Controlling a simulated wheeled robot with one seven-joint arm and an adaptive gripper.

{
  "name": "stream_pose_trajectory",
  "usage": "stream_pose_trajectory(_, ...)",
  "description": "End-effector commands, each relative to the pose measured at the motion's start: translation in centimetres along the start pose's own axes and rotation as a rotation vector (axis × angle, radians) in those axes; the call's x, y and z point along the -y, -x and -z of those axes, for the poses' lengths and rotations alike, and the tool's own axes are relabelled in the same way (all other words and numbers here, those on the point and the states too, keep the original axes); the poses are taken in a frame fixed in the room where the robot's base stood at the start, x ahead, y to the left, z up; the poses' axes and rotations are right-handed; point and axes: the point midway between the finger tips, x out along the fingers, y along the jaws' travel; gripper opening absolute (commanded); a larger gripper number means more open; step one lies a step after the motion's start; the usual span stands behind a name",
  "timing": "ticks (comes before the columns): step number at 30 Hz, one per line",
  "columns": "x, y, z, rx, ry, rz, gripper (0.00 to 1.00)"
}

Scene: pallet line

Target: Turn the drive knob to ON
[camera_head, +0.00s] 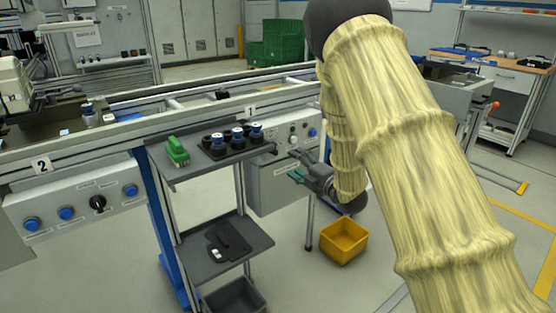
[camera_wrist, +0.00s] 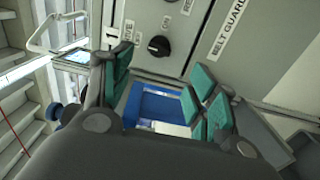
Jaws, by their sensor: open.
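A black round drive knob (camera_wrist: 158,46) sits on a grey control panel (camera_wrist: 185,20) in the wrist view, with small lettering around it; part of the text beside it is covered by a finger. I cannot make out its exact pointer setting. My gripper (camera_wrist: 160,78) is open and empty, its teal-padded fingers spread to both sides below the knob, apart from it. In the head view my gripper (camera_head: 297,166) is in front of the panel (camera_head: 268,190) under the number 1 sign, and the knob cannot be made out clearly there.
A shelf stand (camera_head: 205,158) with black-and-blue parts and a green part stands left of my gripper. A yellow bin (camera_head: 343,240) lies on the floor below. Another panel (camera_head: 80,202) with blue buttons and a black knob is at the left. A blue object (camera_wrist: 160,105) shows between my fingers.

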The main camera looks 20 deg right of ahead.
Motion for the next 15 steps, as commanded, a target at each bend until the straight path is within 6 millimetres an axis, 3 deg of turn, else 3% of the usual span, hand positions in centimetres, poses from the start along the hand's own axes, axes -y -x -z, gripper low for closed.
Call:
stream_pose_trajectory(5, -0.2, -1.5, 0.0, -0.004, 0.008, -0.004, 0.59)
stream_pose_trajectory(15, 0.0, -6.9, 0.0, -0.003, 0.004, -0.003, 0.59)
